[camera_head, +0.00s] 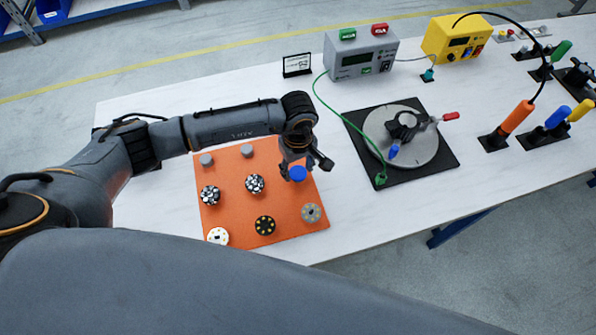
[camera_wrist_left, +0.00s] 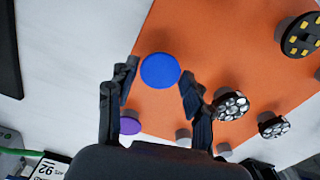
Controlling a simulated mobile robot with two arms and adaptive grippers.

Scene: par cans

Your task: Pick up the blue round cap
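The blue round cap (camera_head: 297,174) is near the right edge of the orange mat (camera_head: 222,216). In the left wrist view the blue cap (camera_wrist_left: 160,71) shows as a flat disc between the fingertips. My left gripper (camera_head: 304,167) is just above it, pointing down. In the left wrist view the left gripper's fingers (camera_wrist_left: 159,82) are apart on both sides of the cap, with narrow gaps. It looks open. Whether either finger touches the cap is hard to tell. My right gripper is not in view.
Two grey round parts (camera_head: 206,159), two LED clusters (camera_head: 255,184) and several LED discs (camera_head: 265,225) stand on the mat. A purple cap (camera_wrist_left: 130,125) is near the left finger. A black plate with a clamp disc (camera_head: 378,130) is to the right.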

